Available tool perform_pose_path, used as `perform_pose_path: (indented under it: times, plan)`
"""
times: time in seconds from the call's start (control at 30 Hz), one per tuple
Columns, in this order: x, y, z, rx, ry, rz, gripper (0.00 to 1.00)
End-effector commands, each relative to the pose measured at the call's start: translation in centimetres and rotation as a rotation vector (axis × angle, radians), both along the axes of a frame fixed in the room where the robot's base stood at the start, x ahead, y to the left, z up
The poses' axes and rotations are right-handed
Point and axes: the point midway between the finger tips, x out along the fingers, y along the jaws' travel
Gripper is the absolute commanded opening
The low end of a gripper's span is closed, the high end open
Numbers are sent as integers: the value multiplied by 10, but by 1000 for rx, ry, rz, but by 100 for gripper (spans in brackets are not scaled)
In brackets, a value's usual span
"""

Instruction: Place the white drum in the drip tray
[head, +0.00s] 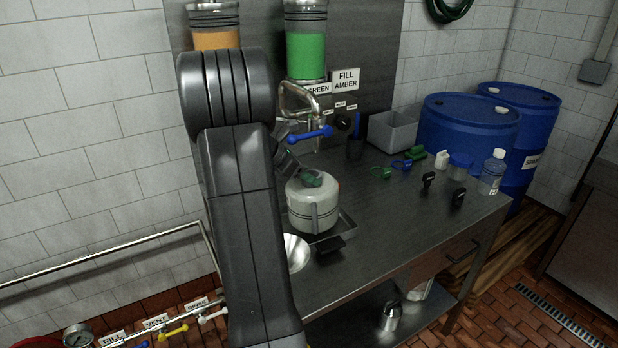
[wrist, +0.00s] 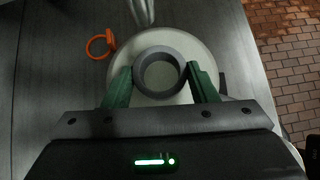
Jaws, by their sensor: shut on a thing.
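I cannot tell whether the drum touches the tray floor. My gripper (head: 311,179) comes from the left at the drum's top. In the wrist view the green fingers of my gripper (wrist: 162,82) are shut on the grey ring on top of the white drum (wrist: 205,58). My arm hides part of the bench left of the drum.
A tap with a blue lever (head: 312,134) hangs behind the drum. Green and blue fittings (head: 381,173), a clear bottle (head: 492,172) and a grey bin (head: 393,130) stand to the right. The bench's front middle is clear.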

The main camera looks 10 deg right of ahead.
Motion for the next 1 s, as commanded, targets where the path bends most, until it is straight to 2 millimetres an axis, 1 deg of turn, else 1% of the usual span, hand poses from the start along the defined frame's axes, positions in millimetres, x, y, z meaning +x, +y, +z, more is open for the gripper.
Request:
perform_pose_path:
  times: [0.03,0.17,0.2,0.43,0.57,0.8,0.93,0.97,1.0]
  plan:
    - [1,-3,3,16,3,-2,0]
    - [3,-10,3,54,13,1,0]
    - [3,-9,-4,51,16,1,0]
    - [3,-8,-23,49,15,2,0]
    - [3,-8,-26,49,13,1,0]
    - [3,-8,-27,48,13,1,0]
    - [3,-8,-31,48,14,1,0]
    - [3,-8,-30,49,15,1,58]
    - [3,-8,-30,49,15,1,66]
